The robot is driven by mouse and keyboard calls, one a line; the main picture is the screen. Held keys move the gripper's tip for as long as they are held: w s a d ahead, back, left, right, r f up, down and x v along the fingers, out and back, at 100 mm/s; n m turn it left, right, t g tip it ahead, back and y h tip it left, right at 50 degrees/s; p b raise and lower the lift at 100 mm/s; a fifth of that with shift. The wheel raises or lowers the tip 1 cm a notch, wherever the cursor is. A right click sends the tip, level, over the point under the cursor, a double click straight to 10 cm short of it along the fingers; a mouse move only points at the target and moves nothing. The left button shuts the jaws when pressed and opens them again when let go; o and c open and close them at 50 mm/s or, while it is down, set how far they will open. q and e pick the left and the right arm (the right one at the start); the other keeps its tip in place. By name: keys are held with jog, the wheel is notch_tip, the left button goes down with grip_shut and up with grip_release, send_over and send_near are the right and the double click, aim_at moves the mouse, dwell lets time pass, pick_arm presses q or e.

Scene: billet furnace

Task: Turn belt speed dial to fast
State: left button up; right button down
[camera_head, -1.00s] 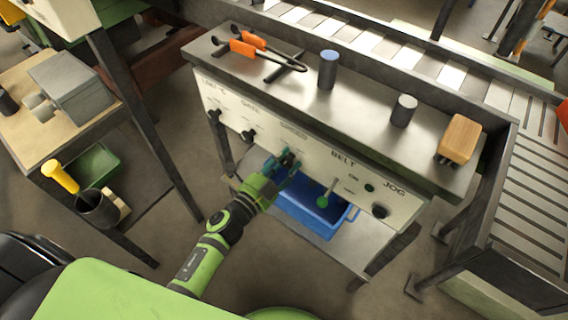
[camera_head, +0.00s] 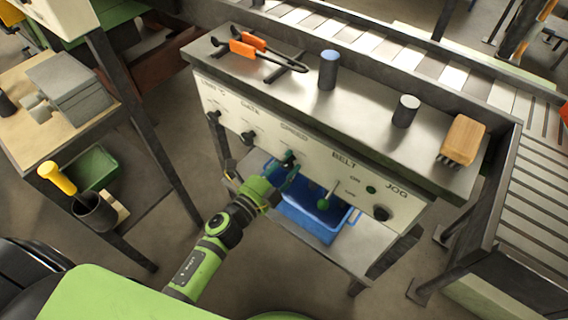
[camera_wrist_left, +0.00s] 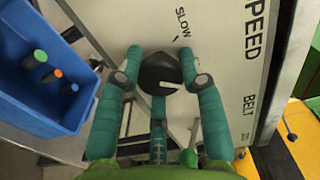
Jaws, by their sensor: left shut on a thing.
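The speed dial (camera_head: 289,157) is a black knob on the slanted white panel, under the word SPEED. In the left wrist view the dial (camera_wrist_left: 160,72) sits between my teal fingers, with the word SLOW (camera_wrist_left: 182,30) printed near it and a pale mark at its edge. My left gripper (camera_head: 284,170) is at the panel, and it also shows in the left wrist view (camera_wrist_left: 160,80) with its fingers around the dial, shut on it. The fingers partly hide the dial in the head view, and I cannot read its exact setting. My right gripper is not in view.
A blue bin (camera_head: 316,218) is below the panel.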

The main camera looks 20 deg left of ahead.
pick_arm(q)
jog(key=shift+d+r, duration=0.2)
jog(key=shift+d, duration=0.1)
jog(key=o, duration=1.2)
jog(key=shift+d, duration=0.15)
jog(key=shift+c, duration=0.2)
jog(key=shift+f, duration=0.1)
jog(key=shift+s, duration=0.1)
jog(key=shift+s+a+f, duration=0.1)
jog(key=shift+s+a, duration=0.05)
jog(key=shift+a, duration=0.15)
jog(key=v, duration=1.1)
jog(key=shift+s, duration=0.3)
